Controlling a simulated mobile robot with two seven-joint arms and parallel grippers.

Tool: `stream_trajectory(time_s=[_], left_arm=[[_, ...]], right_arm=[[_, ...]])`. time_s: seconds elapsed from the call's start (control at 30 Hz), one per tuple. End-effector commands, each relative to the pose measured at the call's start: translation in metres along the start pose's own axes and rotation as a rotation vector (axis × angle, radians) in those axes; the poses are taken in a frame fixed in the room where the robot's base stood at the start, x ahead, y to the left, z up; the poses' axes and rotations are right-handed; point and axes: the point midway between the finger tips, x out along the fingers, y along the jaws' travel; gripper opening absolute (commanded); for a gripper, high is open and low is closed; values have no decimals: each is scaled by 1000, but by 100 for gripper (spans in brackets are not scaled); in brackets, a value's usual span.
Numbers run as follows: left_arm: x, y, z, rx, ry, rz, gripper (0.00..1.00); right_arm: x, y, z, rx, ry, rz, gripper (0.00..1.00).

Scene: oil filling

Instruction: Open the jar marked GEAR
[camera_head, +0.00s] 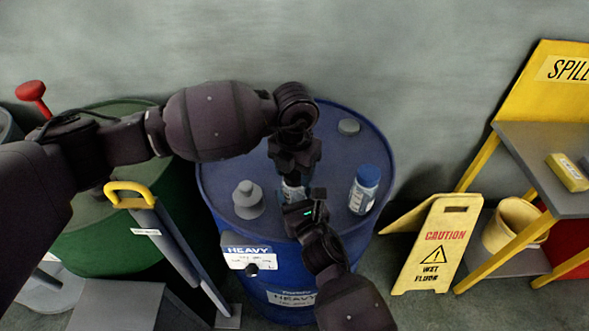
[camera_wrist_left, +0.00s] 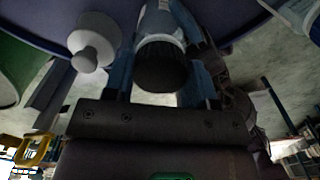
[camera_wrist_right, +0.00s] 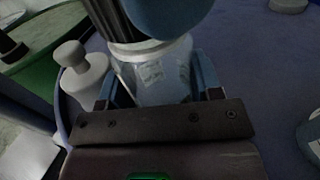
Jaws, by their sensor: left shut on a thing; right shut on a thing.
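A clear jar with a pale label (camera_head: 293,190) stands on the blue drum, between my two grippers. Its label is not readable. My left gripper (camera_head: 294,172) comes from above and is shut on its dark ribbed lid, seen in the left wrist view (camera_wrist_left: 162,68). The lid sits on the jar's top. My right gripper (camera_head: 300,203) comes from the front and is shut around the jar's body, seen in the right wrist view (camera_wrist_right: 160,75). A second jar with a blue cap (camera_head: 364,189) stands to the right on the drum.
The blue drum's top (camera_head: 325,150) carries a grey knobbed piece (camera_head: 248,199) close left of the jar and a grey bung (camera_head: 349,127) at the back. A green drum (camera_head: 95,235) stands left. A yellow caution sign (camera_head: 437,245) and a shelf (camera_head: 550,165) stand right.

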Motion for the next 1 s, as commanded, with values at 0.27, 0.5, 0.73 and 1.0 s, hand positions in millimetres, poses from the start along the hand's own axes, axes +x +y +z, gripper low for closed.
stream_trajectory(time_s=[0.27, 0.5, 0.73, 1.0], left_arm=[[0, 0, 0, -405, 1, 0, 23], [0, 0, 0, -759, 1, 0, 23], [0, 0, 0, -1095, 2, -1, 23], [-1, 0, 0, -1309, 0, 1, 23]], right_arm=[[0, 0, 0, 0, 0, 0, 0], [0, 0, 0, 0, 0, 0, 0], [0, 0, 0, 0, 0, 0, 0], [0, 0, 0, 0, -1, 0, 0]])
